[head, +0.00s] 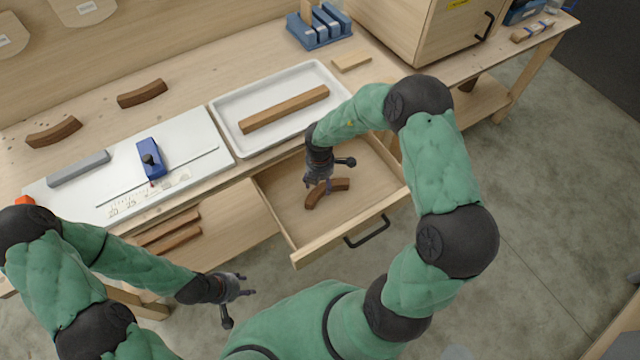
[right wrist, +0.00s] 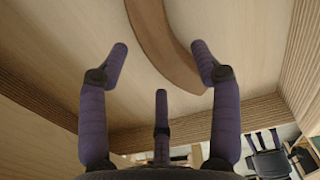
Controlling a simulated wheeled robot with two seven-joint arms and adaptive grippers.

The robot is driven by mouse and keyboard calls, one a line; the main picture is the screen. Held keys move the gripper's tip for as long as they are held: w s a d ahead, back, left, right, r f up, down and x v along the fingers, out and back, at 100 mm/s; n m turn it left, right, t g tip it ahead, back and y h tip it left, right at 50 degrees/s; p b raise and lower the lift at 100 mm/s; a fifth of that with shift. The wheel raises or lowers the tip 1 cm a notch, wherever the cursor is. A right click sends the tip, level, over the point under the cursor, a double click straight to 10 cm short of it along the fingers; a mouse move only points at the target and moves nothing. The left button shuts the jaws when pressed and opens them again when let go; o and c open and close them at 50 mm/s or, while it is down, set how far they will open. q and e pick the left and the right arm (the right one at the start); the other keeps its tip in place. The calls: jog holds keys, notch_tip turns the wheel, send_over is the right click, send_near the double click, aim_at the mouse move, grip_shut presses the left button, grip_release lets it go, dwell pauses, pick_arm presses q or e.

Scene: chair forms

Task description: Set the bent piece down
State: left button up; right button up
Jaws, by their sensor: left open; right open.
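A brown bent piece (head: 338,186) lies on the floor of the open drawer (head: 375,195). My right gripper (head: 321,181) is over the drawer, just above the bent piece, and partly covers it. In the right wrist view the bent piece (right wrist: 160,42) runs between and beyond the open fingers of the right gripper (right wrist: 160,75). I cannot tell whether a finger touches it. My left gripper (head: 241,287) is open and empty, in front of the bench and left of the drawer.
Two more bent pieces (head: 142,93) (head: 53,131) lie on the bench. A white tray (head: 225,113) holds a straight wooden bar (head: 285,109). A white board (head: 190,130) carries a blue block (head: 151,162). The drawer's front wall and black handle (head: 367,232) stick out towards me.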

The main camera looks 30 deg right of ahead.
aim_at(320, 186)
notch_tip(320, 186, up, 9)
jog(key=p, duration=0.3)
jog(key=shift+f, duration=0.15)
